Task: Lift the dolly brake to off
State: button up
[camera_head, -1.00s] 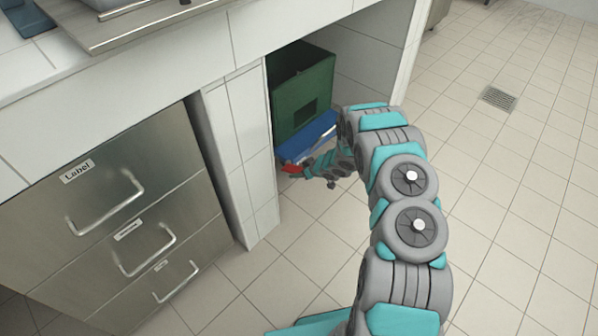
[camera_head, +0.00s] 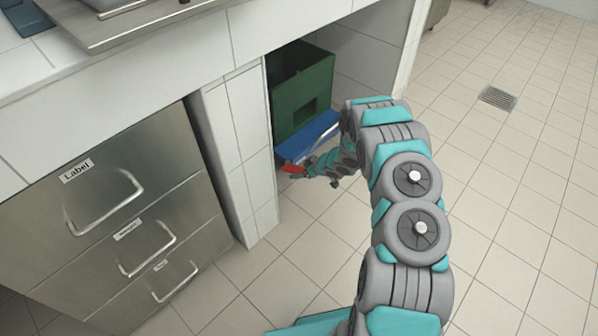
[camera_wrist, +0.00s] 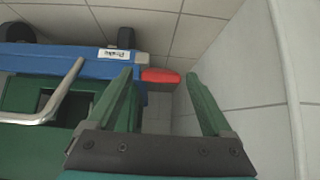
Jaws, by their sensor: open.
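The blue dolly (camera_head: 308,138) stands in the alcove under the counter. It also shows in the wrist view (camera_wrist: 65,63). Its red brake pedal (camera_head: 293,169) sticks out at the near left corner. In the wrist view the red pedal (camera_wrist: 160,76) juts sideways from the dolly's end, between my fingertips in the picture. My gripper (camera_wrist: 160,72) is open, with one green finger on each side of the pedal. I cannot tell whether a finger touches it. In the head view my gripper (camera_head: 305,172) is small and partly hidden by my wrist.
A green crate (camera_head: 303,95) sits on the dolly. A metal bar (camera_wrist: 62,98) shows beside it. A tiled wall (camera_wrist: 245,65) is close on the right in the wrist view. Steel drawers (camera_head: 110,200) with handles stand left of the alcove. The floor to the right is clear.

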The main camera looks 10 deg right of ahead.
jog(key=shift+v, duration=2.75)
